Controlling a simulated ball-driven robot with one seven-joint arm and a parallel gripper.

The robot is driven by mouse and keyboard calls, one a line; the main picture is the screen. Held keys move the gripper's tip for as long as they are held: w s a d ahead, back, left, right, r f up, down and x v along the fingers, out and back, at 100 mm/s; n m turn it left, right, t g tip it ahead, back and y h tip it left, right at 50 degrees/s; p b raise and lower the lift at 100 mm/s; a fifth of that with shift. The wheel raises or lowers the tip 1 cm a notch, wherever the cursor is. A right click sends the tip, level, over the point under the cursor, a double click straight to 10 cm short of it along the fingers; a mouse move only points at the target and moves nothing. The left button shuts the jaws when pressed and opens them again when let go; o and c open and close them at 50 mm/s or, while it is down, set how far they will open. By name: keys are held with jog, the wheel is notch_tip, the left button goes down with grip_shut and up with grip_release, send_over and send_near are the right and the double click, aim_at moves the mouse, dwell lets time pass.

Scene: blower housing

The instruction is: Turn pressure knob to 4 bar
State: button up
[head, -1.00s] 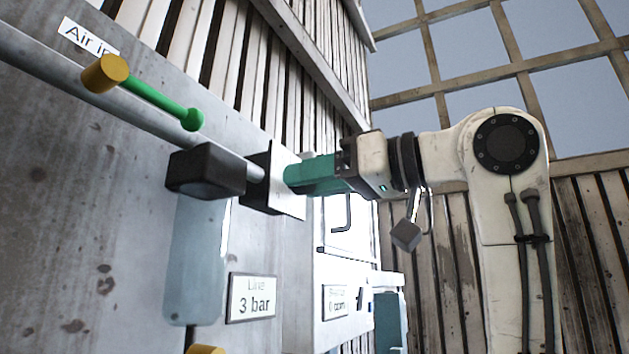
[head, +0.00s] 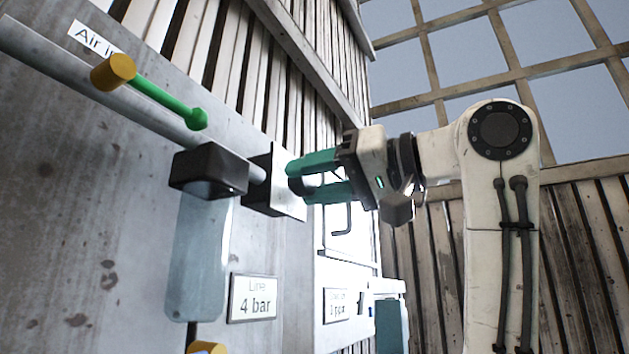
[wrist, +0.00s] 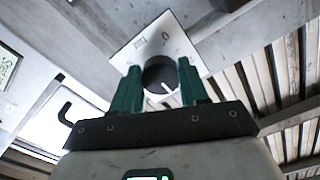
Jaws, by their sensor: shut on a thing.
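The dark round pressure knob (wrist: 160,76) sits on a white dial plate (wrist: 146,46) marked with a 0, seen in the wrist view. My gripper (head: 291,180) has its green fingers at the plate, one on each side of the knob, shut on it. The fingers hide the knob's sides and part of the dial scale. A white pointer line shows on the knob's face. The line display (head: 252,298) reads 4 bar.
A pipe carries a green-handled valve lever (head: 167,104) with a yellow end below the "Air in" label (head: 93,38). A translucent bowl (head: 197,255) hangs under the regulator block. A second display (head: 336,305) and a hooked rod (head: 345,221) are further right.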

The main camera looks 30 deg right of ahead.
jog(key=o, duration=1.1)
jog(key=shift+c, duration=0.2)
jog(key=b+v, duration=0.3)
jog(key=v, duration=0.8)
jog(key=shift+b, duration=0.4)
jog(key=shift+w, duration=0.1)
